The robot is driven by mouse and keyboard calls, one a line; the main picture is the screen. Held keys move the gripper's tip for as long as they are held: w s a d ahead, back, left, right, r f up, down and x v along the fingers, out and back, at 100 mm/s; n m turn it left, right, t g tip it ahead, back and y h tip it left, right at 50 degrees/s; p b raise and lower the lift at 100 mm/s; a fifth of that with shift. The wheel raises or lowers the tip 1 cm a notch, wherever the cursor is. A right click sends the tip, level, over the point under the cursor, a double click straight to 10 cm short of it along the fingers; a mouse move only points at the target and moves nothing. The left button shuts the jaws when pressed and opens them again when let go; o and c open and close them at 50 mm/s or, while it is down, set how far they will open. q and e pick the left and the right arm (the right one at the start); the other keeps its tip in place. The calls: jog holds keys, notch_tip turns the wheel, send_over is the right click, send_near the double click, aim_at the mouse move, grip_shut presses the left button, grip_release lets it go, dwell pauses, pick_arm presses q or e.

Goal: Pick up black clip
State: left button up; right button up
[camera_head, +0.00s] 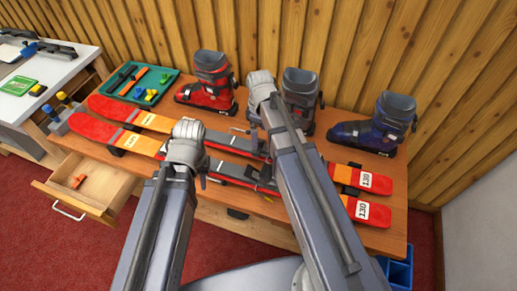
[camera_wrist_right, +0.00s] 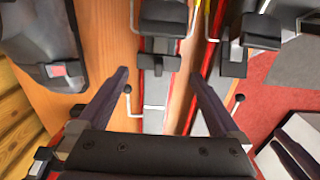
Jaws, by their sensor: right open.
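I cannot make out a separate black clip with certainty. Small black pieces (camera_head: 122,72) lie in the green tray (camera_head: 178,92) at the back left of the bench, too small to tell apart. My right gripper (camera_wrist_right: 159,75) is open, with its two fingers apart over a ski and nothing between the tips. A black binding part (camera_wrist_right: 160,22) sits on the ski just ahead of these fingers. In the head view my right wrist (camera_head: 262,92) is over the middle of the skis. My left gripper (camera_head: 188,138) hangs over the skis further left; its fingers are hidden.
Two red and orange skis (camera_head: 98,131) lie across the wooden bench (camera_head: 388,220). A red boot (camera_head: 208,85), a grey boot (camera_head: 303,92) and a blue boot (camera_head: 378,125) stand behind them. An open drawer (camera_head: 100,188) with an orange item juts out at the front left.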

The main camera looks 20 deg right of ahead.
jog(key=shift+w+a+f+b, duration=0.1)
jog(key=shift+f+b, duration=1.2)
jog(key=shift+f, duration=0.1)
jog(key=shift+w+a+f+b, duration=0.1)
jog(key=shift+f+b, duration=1.15)
jog(key=shift+f, duration=0.15)
jog(key=shift+r, duration=0.1)
jog(key=c, duration=1)
notch_tip(320, 180, up, 10)
jog(key=p, duration=1)
jog(key=shift+r, duration=0.1)
jog(key=shift+r+p, duration=2.95)
jog(key=shift+p, duration=0.15)
